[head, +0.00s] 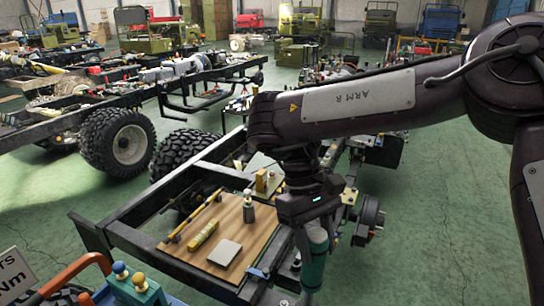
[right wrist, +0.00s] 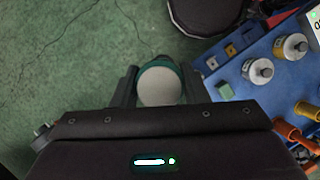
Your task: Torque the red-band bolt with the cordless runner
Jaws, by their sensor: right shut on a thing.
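My right gripper (head: 310,212) reaches down beside the right edge of the wooden board on the near chassis frame. It is shut on a teal cylinder-shaped tool (head: 314,262), which looks like the cordless runner and hangs below the fingers. In the right wrist view the tool's round pale end (right wrist: 160,86) shows between the two fingers. I cannot make out a bolt with a red band. My left gripper is not in view.
The wooden board (head: 262,222) carries a yellow bar, a yellow block, a grey square plate and a small metal-topped cylinder. A teal block with knobs (head: 136,288) and an orange handle (head: 75,272) stand at lower left. A blue tray (right wrist: 235,80) lies right in the wrist view.

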